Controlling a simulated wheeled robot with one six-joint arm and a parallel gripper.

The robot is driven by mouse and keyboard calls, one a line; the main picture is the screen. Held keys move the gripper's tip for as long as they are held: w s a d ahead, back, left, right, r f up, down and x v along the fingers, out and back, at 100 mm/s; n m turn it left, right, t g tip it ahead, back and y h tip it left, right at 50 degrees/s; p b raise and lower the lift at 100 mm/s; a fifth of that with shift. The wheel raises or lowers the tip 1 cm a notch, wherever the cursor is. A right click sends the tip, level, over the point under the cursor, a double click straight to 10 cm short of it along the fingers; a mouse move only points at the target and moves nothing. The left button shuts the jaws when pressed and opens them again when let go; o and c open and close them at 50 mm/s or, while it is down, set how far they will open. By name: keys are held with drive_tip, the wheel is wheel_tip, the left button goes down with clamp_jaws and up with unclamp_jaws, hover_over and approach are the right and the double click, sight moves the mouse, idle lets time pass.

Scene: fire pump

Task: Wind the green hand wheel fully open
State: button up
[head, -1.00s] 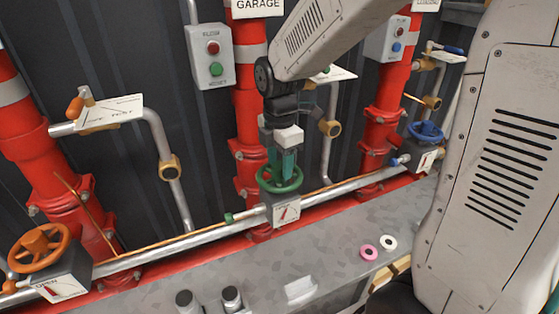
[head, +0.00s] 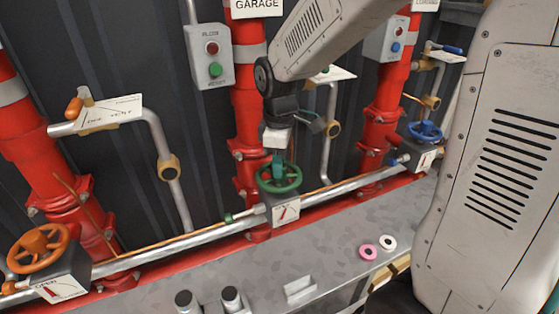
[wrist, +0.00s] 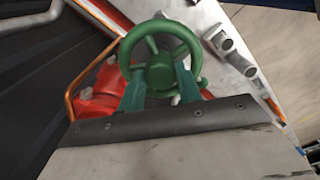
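The green hand wheel (head: 279,177) sits on a grey valve box in the middle of the pipe. A white plate with a red pointer (head: 286,211) is on the box's front. My gripper (head: 279,163) points down at the wheel from above. In the wrist view the wheel (wrist: 160,42) shows with its spokes and round hub. My gripper's two green fingers (wrist: 160,78) are apart, one on each side of the hub, over the near part of the wheel. I cannot tell whether they touch it.
An orange wheel (head: 38,247) stands at the left and a blue wheel (head: 425,131) at the right. Red upright pipes (head: 250,90) rise behind. A pink ring (head: 368,251) and a white ring (head: 388,242) lie on the grey ledge (head: 335,235), which has free room.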

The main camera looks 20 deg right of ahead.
clamp_jaws()
drive_tip(key=n, duration=0.4)
drive_tip(key=shift+w, duration=0.1)
drive_tip(key=n, duration=0.3)
drive_tip(key=shift+n, duration=0.4)
drive_tip(key=n, duration=0.3)
drive_tip(key=shift+w, duration=0.1)
drive_tip(key=n, duration=0.4)
drive_tip(key=shift+r, duration=0.1)
drive_tip(key=o, duration=0.8)
unclamp_jaws()
drive_tip(key=shift+n, duration=0.4)
